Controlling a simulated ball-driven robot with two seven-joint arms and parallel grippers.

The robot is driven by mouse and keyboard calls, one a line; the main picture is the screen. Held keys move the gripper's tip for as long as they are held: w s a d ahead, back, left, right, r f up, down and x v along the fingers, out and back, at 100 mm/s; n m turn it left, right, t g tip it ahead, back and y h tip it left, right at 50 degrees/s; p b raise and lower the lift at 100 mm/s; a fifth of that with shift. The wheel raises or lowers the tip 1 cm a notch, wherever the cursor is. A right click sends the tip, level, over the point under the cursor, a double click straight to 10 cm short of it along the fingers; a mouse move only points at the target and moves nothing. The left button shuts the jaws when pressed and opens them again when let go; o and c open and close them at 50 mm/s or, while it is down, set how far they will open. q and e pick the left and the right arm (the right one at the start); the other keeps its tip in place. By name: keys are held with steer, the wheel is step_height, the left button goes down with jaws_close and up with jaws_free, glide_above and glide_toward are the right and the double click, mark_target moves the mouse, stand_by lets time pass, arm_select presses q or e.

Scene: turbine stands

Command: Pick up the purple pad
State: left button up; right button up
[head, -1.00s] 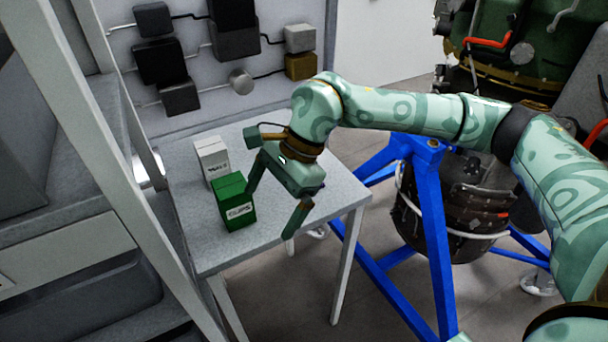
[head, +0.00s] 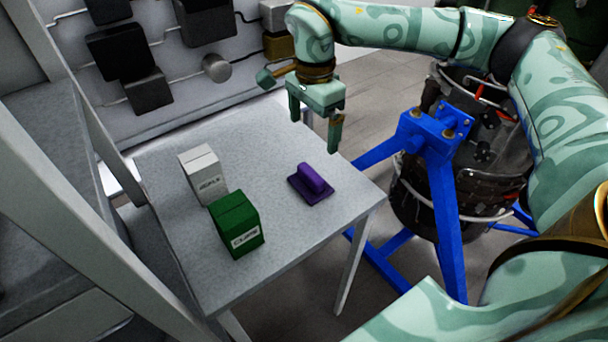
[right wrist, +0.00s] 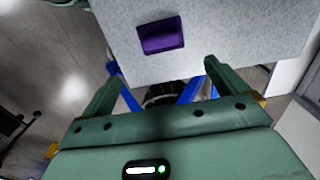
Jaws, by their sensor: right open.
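The purple pad (head: 311,184) lies on the small grey table, near its right side, with a raised grip along its top. It also shows in the right wrist view (right wrist: 161,37), beyond the fingertips near the table's edge. My right gripper (head: 314,126) is open and empty, above and behind the pad in the head view, apart from it. Its two fingers also show spread in the right wrist view (right wrist: 158,72). My left gripper is not in view.
A green box (head: 236,224) and a white box (head: 202,174) stand on the table (head: 283,250), left of the pad. A blue turbine stand (head: 445,200) is right of the table. A grey frame post (head: 75,110) rises at the left.

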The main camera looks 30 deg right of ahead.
steer(key=b, duration=0.1)
glide_above(311, 172)
step_height(311, 172, down, 8)
steer(key=shift+s, duration=0.15)
steer(key=shift+f, duration=0.8)
steer(key=f, duration=0.1)
steer(key=f+b, duration=0.1)
steer(key=f, duration=0.2)
steer(key=shift+w+f, duration=0.25)
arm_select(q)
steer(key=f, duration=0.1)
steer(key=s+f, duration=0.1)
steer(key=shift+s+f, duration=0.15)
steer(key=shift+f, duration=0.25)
arm_select(e)
steer(key=shift+r, duration=0.1)
steer(key=c, duration=1.1)
